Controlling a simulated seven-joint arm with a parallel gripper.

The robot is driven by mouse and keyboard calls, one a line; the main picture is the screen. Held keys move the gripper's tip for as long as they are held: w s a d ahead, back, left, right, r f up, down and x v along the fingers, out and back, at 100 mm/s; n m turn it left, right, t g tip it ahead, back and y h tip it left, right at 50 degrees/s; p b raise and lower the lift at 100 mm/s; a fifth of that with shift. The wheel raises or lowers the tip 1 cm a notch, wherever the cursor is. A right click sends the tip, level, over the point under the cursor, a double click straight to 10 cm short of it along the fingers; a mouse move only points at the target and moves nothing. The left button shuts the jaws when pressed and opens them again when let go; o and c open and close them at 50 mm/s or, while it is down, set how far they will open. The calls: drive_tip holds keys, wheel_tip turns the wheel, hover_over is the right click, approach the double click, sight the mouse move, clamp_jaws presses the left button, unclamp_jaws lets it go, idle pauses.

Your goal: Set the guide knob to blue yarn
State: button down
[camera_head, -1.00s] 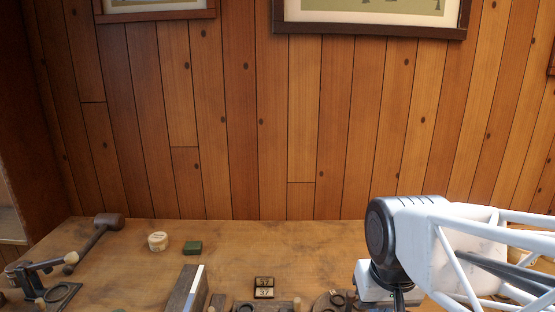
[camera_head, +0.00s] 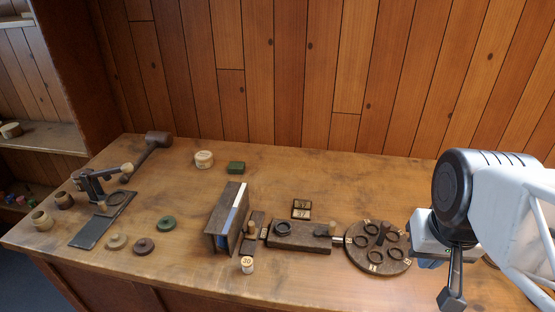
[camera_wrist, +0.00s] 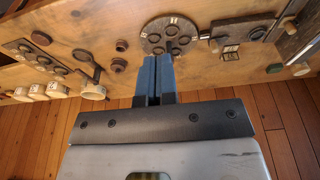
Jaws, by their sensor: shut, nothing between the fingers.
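My gripper (camera_head: 452,298) is at the right of the head view, above the bench beside a round dark plate (camera_head: 378,262). In the wrist view its two fingers (camera_wrist: 155,60) are together and empty, their tips over the plate's near edge. A light wooden knob (camera_head: 250,228) stands on a narrow dark strip beside an upright board (camera_head: 213,243) with a white and blue face. Another wooden knob (camera_head: 332,229) is on a long dark block (camera_head: 290,245). I cannot tell which is the guide knob. No yarn can be made out clearly. My gripper touches neither knob.
The round plate carries several dark rings and number tags. A cylinder marked 30 (camera_head: 247,265) stands in front of the board. A number plate (camera_head: 301,209) lies behind the block. A mallet (camera_head: 158,139) and lever fixture (camera_head: 95,185) are left. The back middle of the bench (camera_head: 340,180) is clear.

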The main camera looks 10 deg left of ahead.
drive_tip(key=w+a+n+g, duration=0.1)
drive_tip(key=w+a+g, duration=0.1)
drive_tip(key=w+a, duration=0.65)
drive_tip(key=w+a+g, duration=0.2)
drive_tip(key=w+a, duration=0.4)
drive_tip(key=w, duration=0.5)
drive_tip(key=w+a+f+g, duration=0.1)
drive_tip(key=w+a+f, duration=0.2)
drive_tip(key=a, duration=0.4)
drive_tip(key=w+a+f+g, duration=0.1)
drive_tip(key=w+a+f, duration=0.3)
drive_tip(key=a, duration=0.4)
drive_tip(key=w+a+f+n+g, duration=0.1)
drive_tip(key=w+a+f, duration=0.2)
drive_tip(key=w+a, duration=0.2)
drive_tip(key=a, duration=0.3)
drive_tip(key=shift+w+f+h, duration=0.3)
drive_tip(key=shift+w, duration=0.1)
drive_tip(key=shift+f, duration=0.15)
